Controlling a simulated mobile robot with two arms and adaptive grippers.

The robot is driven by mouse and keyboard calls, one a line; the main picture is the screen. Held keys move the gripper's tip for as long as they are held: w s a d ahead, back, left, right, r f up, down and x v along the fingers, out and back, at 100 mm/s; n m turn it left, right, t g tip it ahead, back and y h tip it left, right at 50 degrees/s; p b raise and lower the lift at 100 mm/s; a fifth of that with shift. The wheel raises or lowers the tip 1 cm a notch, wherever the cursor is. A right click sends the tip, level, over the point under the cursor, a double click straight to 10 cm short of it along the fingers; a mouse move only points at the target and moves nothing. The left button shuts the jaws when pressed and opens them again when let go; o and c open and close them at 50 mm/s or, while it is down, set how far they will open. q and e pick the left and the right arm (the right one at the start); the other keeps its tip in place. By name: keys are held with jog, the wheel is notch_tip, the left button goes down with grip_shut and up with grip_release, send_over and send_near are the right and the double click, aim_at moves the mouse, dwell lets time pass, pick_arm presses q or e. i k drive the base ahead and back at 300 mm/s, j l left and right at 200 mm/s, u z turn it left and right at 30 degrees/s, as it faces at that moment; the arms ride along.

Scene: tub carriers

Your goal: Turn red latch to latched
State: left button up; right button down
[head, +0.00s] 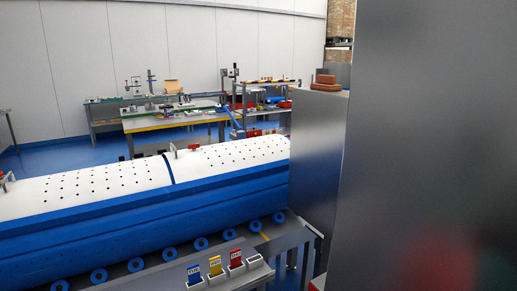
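A long blue carrier (130,238) with white, hole-dotted rounded covers (90,187) lies across the left and middle of the head view. A small red part (193,147), which may be a latch, stands on the top back edge of the right cover. Another small reddish part (5,181) shows on top at the left picture edge. Both are too small to tell their latch position. Neither of my grippers is in view.
A large grey panel (430,140) fills the right side, with a grey cabinet (315,150) beside it hiding the carrier's right end. Blue rollers (171,253) run along the front. Blue, yellow and red tags (236,257) stand in holders at bottom. Workbenches (175,121) stand behind.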

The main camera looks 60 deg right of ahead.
aim_at(195, 146)
jog(key=z, duration=1.6)
jog(key=i+j, duration=0.1)
jog(key=j, duration=0.45)
